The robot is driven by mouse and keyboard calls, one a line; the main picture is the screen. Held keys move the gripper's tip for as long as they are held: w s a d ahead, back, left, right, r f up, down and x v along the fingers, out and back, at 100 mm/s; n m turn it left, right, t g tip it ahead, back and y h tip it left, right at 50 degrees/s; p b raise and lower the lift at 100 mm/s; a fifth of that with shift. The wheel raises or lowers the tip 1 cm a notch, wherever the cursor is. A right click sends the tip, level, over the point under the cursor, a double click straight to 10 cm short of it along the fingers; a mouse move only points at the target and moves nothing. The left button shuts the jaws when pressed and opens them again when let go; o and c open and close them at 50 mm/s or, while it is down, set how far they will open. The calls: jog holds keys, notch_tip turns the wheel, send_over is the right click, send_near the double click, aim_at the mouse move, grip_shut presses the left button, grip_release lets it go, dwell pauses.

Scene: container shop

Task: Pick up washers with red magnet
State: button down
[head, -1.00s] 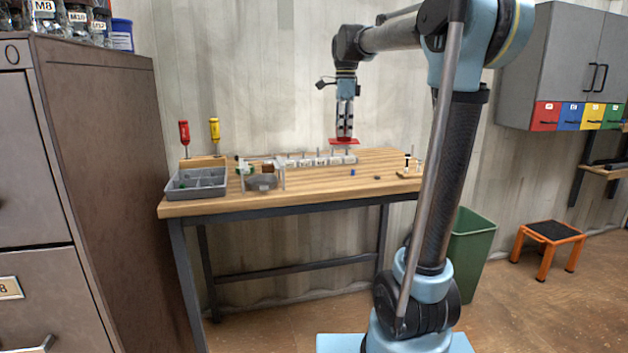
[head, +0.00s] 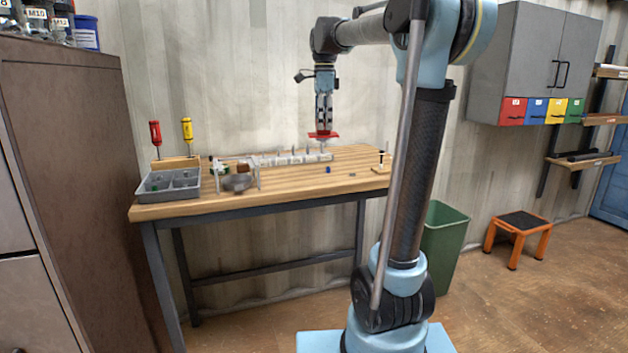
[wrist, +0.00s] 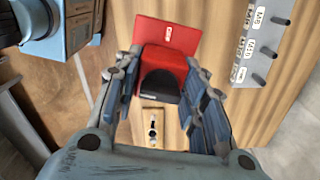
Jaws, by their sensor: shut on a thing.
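My gripper (head: 323,127) is shut on the red magnet (head: 323,135), which hangs above the right half of the workbench. In the wrist view the red magnet (wrist: 168,35) sits between the fingers of my gripper (wrist: 160,92), with its wide red plate showing beyond a red block and a dark rounded part. A small flat grey piece (head: 352,175) lies on the bench near the front edge; I cannot tell whether it is a washer. I cannot see anything clinging to the magnet's underside.
A labelled strip with pegs (wrist: 262,50) stands beside the magnet. A small pegged board (wrist: 152,125) shows below the fingers. On the wooden bench (head: 290,185) are a grey divided tray (head: 168,194), two screwdrivers in a stand and a small blue piece (head: 328,169). A green bin stands right.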

jog(key=d, duration=1.2)
jog(key=shift+w, duration=0.35)
notch_tip(320, 180, down, 10)
dwell(1.2)
jog(key=shift+f, duration=0.15)
dwell(0.3)
jog(key=shift+f, duration=0.75)
jog(key=shift+f, duration=0.1)
dwell(0.5)
notch_tip(320, 180, up, 12)
dwell(1.6)
